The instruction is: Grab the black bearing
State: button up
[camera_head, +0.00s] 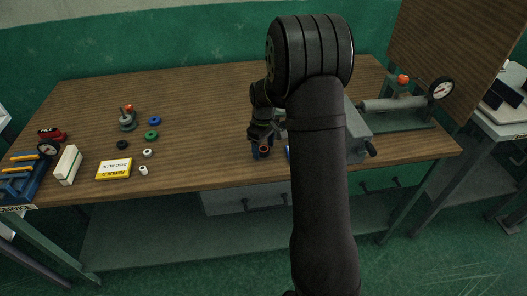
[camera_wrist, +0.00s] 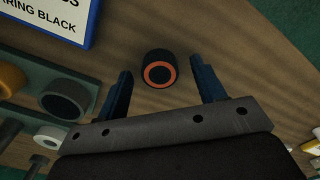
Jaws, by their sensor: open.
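A short black cylinder with an orange ring on its end face, which looks like the black bearing (camera_wrist: 160,57), stands on the wooden bench in the wrist view. My gripper (camera_wrist: 161,70) is open, with one blue finger on each side of the bearing and a visible gap on both sides. The fingers do not appear to touch it. In the head view my gripper (camera_head: 262,151) is low over the bench near its front edge, and the bearing is mostly hidden there, with a reddish spot showing between the fingers.
A blue-framed sign (camera_wrist: 50,18) reading "RING BLACK" in part lies near the bearing. A grey-green holder (camera_wrist: 83,68) with round parts is at left. On the bench are small coloured rings (camera_head: 152,135), a yellow box (camera_head: 114,169) and a gauge fixture (camera_head: 400,108).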

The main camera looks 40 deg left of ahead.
jog(key=c, duration=1.1)
jog(key=shift+r, duration=0.1)
